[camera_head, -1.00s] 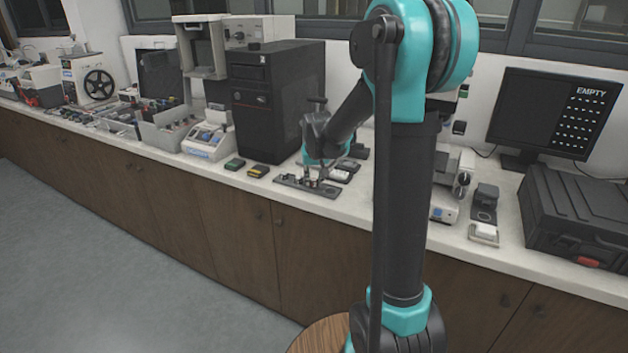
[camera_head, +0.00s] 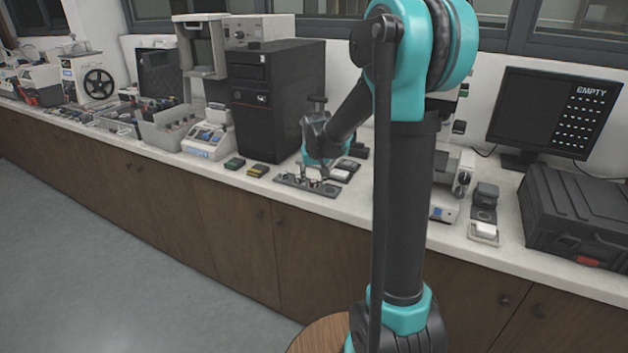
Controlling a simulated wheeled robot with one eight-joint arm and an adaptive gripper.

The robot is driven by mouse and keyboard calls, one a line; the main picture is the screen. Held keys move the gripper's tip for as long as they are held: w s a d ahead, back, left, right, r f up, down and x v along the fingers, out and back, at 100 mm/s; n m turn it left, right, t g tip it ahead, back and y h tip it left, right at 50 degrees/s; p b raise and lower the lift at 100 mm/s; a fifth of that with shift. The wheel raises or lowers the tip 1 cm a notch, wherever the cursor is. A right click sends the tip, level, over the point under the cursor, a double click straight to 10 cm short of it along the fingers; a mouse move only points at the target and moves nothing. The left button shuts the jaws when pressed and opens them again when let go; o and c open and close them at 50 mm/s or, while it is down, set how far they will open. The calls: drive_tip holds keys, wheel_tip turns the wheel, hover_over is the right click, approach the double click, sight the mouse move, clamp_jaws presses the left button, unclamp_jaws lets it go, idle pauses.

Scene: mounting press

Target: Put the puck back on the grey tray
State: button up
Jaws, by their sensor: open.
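A flat grey tray (camera_head: 292,183) lies on the white counter in front of the black tower, with small fittings on it that are too small to make out. My gripper (camera_head: 318,177) points down just above the tray's middle and right part, with its fingers apart. I cannot tell the puck from the small parts on and around the tray. The fingers and wrist hide part of that area.
The black tower (camera_head: 277,100) stands close behind. A green-topped block (camera_head: 235,163) and a yellow-marked block (camera_head: 258,170) lie left of the tray. A black case (camera_head: 580,215) and a monitor reading EMPTY (camera_head: 545,112) are at right.

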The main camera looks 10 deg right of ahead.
drive_tip(key=v, duration=1.1)
drive_tip(key=s+d+f, duration=0.2)
drive_tip(key=s+f, duration=0.6)
drive_tip(key=s, duration=0.5)
drive_tip(key=s+d+f, duration=0.3)
drive_tip(key=s+f, duration=0.6)
drive_tip(key=s, duration=0.4)
drive_tip(key=shift+s+d, duration=0.2)
drive_tip(key=shift+s, duration=0.05)
